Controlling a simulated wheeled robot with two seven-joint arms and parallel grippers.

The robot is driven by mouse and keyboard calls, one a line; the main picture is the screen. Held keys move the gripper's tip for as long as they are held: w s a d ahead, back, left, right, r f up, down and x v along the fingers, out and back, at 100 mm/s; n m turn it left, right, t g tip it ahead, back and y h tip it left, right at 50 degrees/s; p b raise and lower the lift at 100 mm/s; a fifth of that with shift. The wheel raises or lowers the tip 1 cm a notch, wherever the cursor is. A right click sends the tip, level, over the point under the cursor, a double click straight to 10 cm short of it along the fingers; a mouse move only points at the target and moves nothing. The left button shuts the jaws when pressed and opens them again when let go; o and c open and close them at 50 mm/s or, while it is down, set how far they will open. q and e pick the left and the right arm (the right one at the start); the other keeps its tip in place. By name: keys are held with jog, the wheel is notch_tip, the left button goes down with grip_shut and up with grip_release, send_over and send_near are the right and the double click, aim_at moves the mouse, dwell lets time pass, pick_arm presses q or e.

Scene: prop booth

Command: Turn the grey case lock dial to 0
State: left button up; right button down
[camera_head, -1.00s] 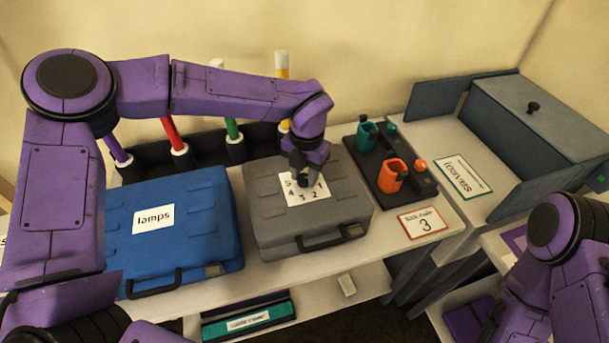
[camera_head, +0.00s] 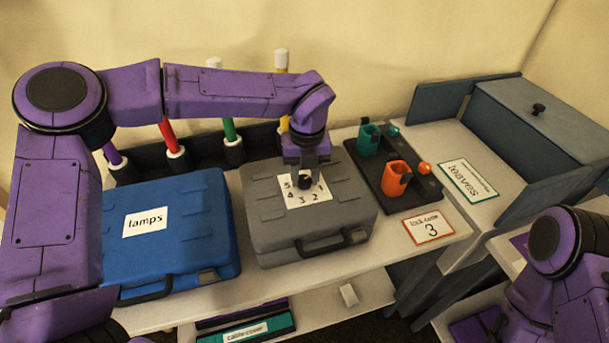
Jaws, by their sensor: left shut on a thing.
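The grey case (camera_head: 268,220) lies closed on the white counter, its handle towards me. On its lid is a white number plate (camera_head: 316,199) with digits 1 to 5 showing around a dark dial (camera_head: 304,182). My left gripper (camera_head: 304,175) points down from above and is shut on the dial. The gripper hides the back of the plate and the dial's pointer, so its setting cannot be read.
A blue case (camera_head: 190,245) labelled "lamps" stands left of the grey one. A dark tray (camera_head: 398,203) with green and orange holders is to the right. Coloured tubes (camera_head: 230,130) stand in a rack behind.

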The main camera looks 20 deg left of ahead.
aim_at(305, 178)
pick_arm(q)
jog(key=shift+s+f, duration=0.15)
jog(key=shift+f, duration=0.05)
jog(key=o, duration=1)
jog(key=shift+o, duration=0.2)
jog(key=shift+r, duration=0.1)
jog(key=shift+r, duration=0.1)
jog(key=shift+w+r, duration=0.2)
jog(key=shift+r, duration=0.15)
notch_tip(305, 178, up, 10)
jog(key=b, duration=0.1)
jog(key=shift+d+f, duration=0.15)
jog(key=shift+f, duration=0.05)
